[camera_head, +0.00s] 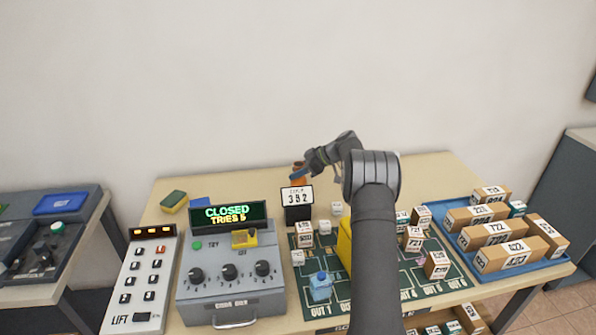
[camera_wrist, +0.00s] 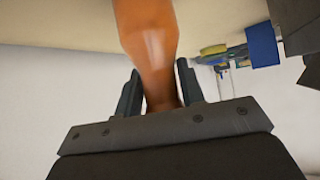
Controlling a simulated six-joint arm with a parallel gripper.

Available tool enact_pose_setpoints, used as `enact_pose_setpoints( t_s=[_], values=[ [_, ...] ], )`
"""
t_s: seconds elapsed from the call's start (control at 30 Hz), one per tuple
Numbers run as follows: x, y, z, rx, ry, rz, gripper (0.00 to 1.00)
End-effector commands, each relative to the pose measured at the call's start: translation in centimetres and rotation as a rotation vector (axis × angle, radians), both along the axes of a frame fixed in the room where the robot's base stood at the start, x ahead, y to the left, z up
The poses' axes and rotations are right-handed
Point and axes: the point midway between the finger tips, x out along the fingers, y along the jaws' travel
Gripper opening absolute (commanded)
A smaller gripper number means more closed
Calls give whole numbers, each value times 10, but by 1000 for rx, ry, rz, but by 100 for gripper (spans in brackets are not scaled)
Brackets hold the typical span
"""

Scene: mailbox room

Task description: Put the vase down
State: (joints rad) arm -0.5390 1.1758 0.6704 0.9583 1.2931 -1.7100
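The vase (camera_wrist: 150,40) is smooth and orange-brown. In the wrist view its wide part runs off the top edge, and its narrower part lies between the two fingers of my gripper (camera_wrist: 160,88). The fingers sit close against both sides of it, so my gripper looks shut on the vase. In the head view the vase (camera_head: 298,172) shows small at the back of the table, behind the number sign, with my gripper (camera_head: 303,172) at it. Its lower part is hidden there, and I cannot tell whether it touches the table.
The number sign (camera_head: 297,200) stands just in front of the vase. A sponge (camera_head: 173,200) and blue block (camera_head: 200,203) lie to the left. A grey control box (camera_head: 232,290) is in front, and a blue tray (camera_head: 556,262) of boxes is right. Bare table (camera_head: 240,182) lies left of the vase.

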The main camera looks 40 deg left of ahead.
Motion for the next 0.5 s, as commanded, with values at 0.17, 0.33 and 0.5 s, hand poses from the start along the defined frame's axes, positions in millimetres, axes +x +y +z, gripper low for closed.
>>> enact_pose_setpoints(
  t_s=[0.17, 0.33, 0.5],
  values=[
    [0, 0, 0, 0, 0, 0, 52],
    [0, 0, 1, 0, -1, 1, 52],
    [4, -8, 10, 0, -1, -2, 52]
  ],
)
